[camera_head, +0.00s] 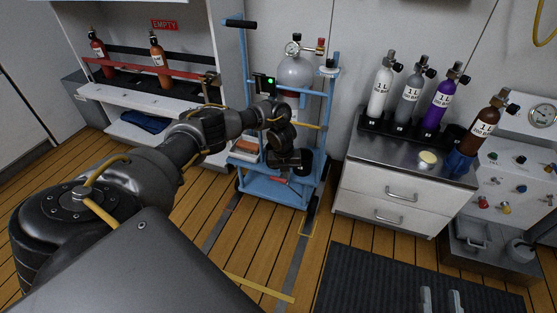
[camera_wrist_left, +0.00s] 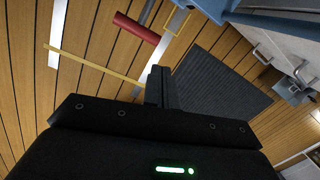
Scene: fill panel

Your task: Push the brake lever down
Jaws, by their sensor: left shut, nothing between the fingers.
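The red lever (camera_head: 278,180) shows low on the blue trolley (camera_head: 262,190), just above its base plate. In the left wrist view, the red lever (camera_wrist_left: 137,27) is a red cylinder beyond and left of my fingertips. I take it to be the brake lever. My left gripper (camera_head: 284,163) points down in front of the trolley, close above the lever in the head view. In the left wrist view its fingers (camera_wrist_left: 160,85) are together and empty, with a visible gap to the lever. The gripper partly hides the lower trolley. I cannot make out my right gripper.
The trolley carries a grey gas bottle (camera_head: 296,72). A drawer cabinet (camera_head: 395,190) with several bottles stands to its right. A dark mat (camera_head: 400,280) lies in front; two light grey pieces at the bottom edge are unclear. The wooden floor before the trolley is clear.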

